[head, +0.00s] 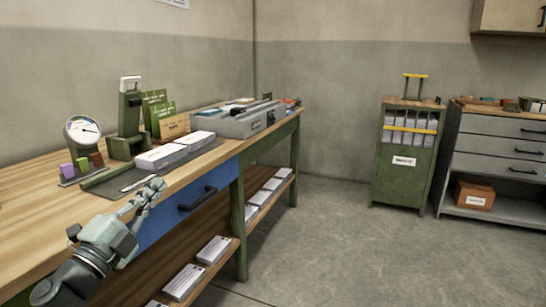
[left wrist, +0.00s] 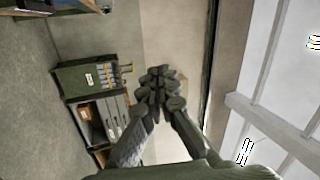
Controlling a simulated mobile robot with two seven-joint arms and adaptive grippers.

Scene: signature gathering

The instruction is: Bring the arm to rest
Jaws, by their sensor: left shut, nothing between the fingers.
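My left gripper (head: 152,192) reaches in from the lower left in the head view. It is at the front edge of the wooden workbench (head: 30,198), near the blue drawer (head: 215,190). Its fingers also show in the left wrist view (left wrist: 162,90), closed together with nothing between them. My right gripper is not in view.
On the bench stand a round gauge (head: 83,131), a green press (head: 128,115), white paper stacks (head: 162,156) and a grey tray (head: 238,123). A green cabinet (head: 402,175) and a grey drawer unit (head: 495,150) stand by the far wall. The floor (head: 340,250) between is clear.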

